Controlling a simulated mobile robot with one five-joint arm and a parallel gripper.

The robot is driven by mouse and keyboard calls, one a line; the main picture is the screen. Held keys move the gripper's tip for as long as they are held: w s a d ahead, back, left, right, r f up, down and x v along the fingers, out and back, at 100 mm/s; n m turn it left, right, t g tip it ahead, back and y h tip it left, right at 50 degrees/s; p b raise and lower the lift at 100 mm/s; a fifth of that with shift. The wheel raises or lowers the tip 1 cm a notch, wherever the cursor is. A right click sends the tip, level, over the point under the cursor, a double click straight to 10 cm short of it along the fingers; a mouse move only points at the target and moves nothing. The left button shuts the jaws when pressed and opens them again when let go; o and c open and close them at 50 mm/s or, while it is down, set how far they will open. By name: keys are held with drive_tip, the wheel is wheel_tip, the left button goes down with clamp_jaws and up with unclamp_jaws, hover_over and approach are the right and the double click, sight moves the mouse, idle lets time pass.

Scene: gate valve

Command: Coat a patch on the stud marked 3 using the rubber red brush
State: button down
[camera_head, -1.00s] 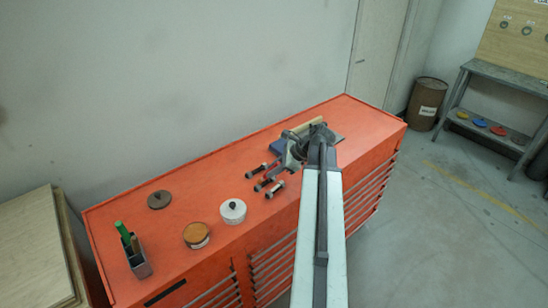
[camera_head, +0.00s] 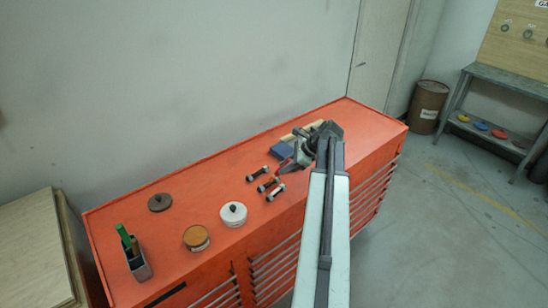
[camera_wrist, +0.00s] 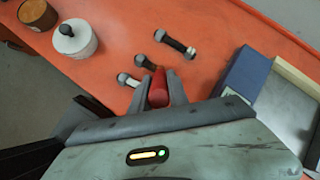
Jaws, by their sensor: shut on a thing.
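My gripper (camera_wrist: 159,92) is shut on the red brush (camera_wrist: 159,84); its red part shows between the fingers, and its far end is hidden. In the head view my gripper (camera_head: 298,163) hangs over the bench just right of the studs. Three short studs lie in a row: the near one (camera_head: 276,192), the middle one (camera_head: 268,184) and the far one (camera_head: 258,173).
The orange bench (camera_head: 180,240) also bears a white lidded pot (camera_head: 233,215), a brown tin (camera_head: 196,238), a dark disc (camera_head: 160,202) and a holder (camera_head: 139,265) with a green-handled tool. A blue block (camera_wrist: 246,73) and a pale-rimmed tray (camera_wrist: 290,75) are close right of my gripper.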

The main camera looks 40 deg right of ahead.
drive_tip(key=shift+a, duration=3.45)
wheel_tip(320, 180, up, 8)
drive_tip(key=p, duration=0.7)
drive_tip(key=shift+a+f, duration=0.15)
drive_tip(key=shift+a+f, duration=0.25)
drive_tip(key=shift+a, duration=0.55)
